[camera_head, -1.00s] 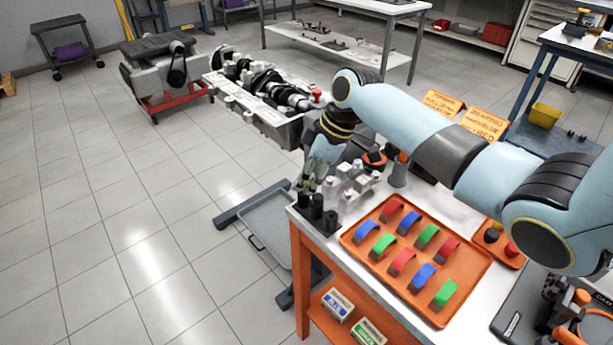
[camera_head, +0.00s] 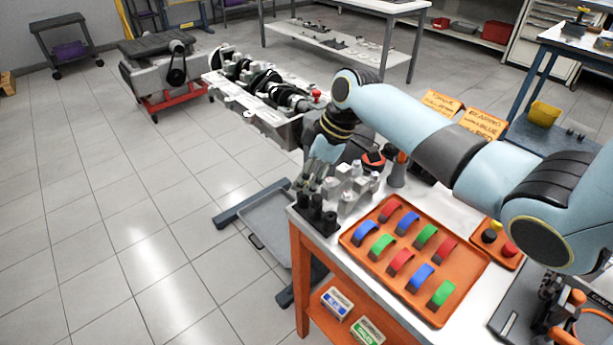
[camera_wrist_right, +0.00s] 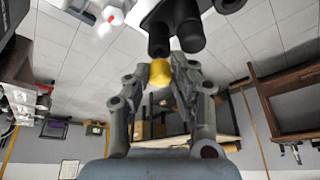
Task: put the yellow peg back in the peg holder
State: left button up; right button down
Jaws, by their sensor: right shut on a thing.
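My right gripper (camera_head: 309,187) is low over the left end of the orange workbench, beside the black peg holder (camera_head: 316,212). In the right wrist view its fingers (camera_wrist_right: 162,82) are shut on the yellow peg (camera_wrist_right: 160,72), whose rounded yellow end shows between the fingertips. The holder's dark cylinders (camera_wrist_right: 188,32) lie just beyond the peg in that view. I cannot tell whether the peg touches or enters one of them. In the head view the peg is hidden by the fingers. My left gripper is not in view.
Grey metal parts (camera_head: 350,187) stand close to the right of the gripper. An orange tray (camera_head: 452,302) with several coloured curved pieces fills the bench front. A small orange tray (camera_head: 507,261) with knobs lies farther right. An engine block (camera_head: 262,112) stands behind on the left.

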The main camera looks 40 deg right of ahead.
jog(key=shift+f, duration=0.3)
jog(key=shift+r+p, duration=0.3)
dwell(1.1)
jog(key=shift+p, duration=0.4)
dwell(0.6)
jog(key=c, duration=1.4)
grip_release()
jog(key=shift+r, duration=0.1)
jog(key=shift+r+p, duration=1.3)
jog(key=shift+p, duration=0.25)
jog(key=shift+r, duration=0.1)
